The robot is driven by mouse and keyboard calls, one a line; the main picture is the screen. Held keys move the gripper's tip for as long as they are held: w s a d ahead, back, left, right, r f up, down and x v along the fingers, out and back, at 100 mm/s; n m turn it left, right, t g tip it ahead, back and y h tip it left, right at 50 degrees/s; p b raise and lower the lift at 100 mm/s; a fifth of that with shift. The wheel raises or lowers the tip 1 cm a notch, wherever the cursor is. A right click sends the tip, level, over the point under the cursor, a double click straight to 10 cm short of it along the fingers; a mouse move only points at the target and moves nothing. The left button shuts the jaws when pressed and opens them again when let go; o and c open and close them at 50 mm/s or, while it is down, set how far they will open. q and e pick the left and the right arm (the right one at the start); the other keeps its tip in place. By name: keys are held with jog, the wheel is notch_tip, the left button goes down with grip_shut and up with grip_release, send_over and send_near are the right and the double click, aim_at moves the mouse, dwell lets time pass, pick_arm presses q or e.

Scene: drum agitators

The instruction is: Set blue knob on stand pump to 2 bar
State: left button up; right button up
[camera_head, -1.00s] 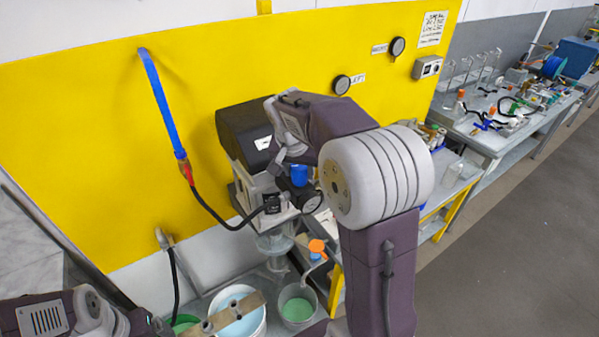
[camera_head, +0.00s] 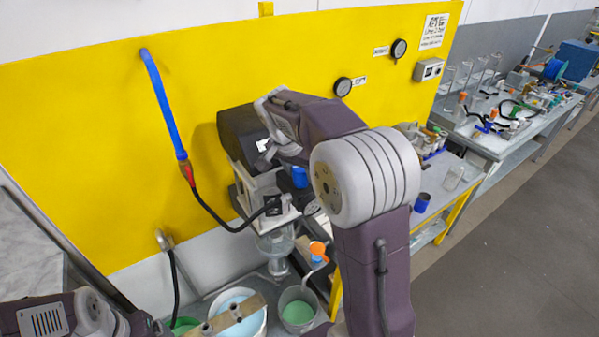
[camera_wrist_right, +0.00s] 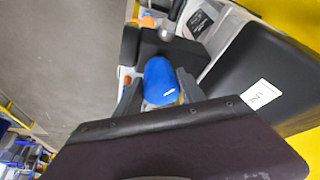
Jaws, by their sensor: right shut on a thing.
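The blue knob (camera_head: 300,177) sits on the front of the pump (camera_head: 262,185), a pale body with a black top, in front of the yellow wall. In the right wrist view the blue knob (camera_wrist_right: 160,78) lies between the two dark fingers of my right gripper (camera_wrist_right: 160,92), which is shut on it. A small white mark shows on the knob's near end. In the head view my right arm hides part of the knob and pump. A round gauge (camera_head: 312,207) shows below the knob; its reading is too small to tell. Only my left arm's links show, at the lower left.
A black hose with a red fitting runs from the blue pipe (camera_head: 163,105) to the pump. Buckets (camera_head: 298,310) with coloured liquid stand below, near an orange-handled part (camera_head: 318,250). Wall gauges (camera_head: 342,87) hang behind. A bench (camera_head: 500,140) with loose equipment stands right; the floor is clear.

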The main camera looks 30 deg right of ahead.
jog(key=o, duration=1.2)
jog(key=shift+d, duration=0.1)
jog(key=shift+o, duration=0.7)
jog(key=shift+w+d+f, duration=0.25)
jog(key=shift+w+d, duration=0.05)
jog(key=shift+d, duration=0.05)
pick_arm(q)
jog(key=shift+w+d+f+b, duration=0.15)
jog(key=shift+d+f+b, duration=0.05)
jog(key=shift+f+b, duration=0.15)
pick_arm(e)
jog(key=v, duration=0.9)
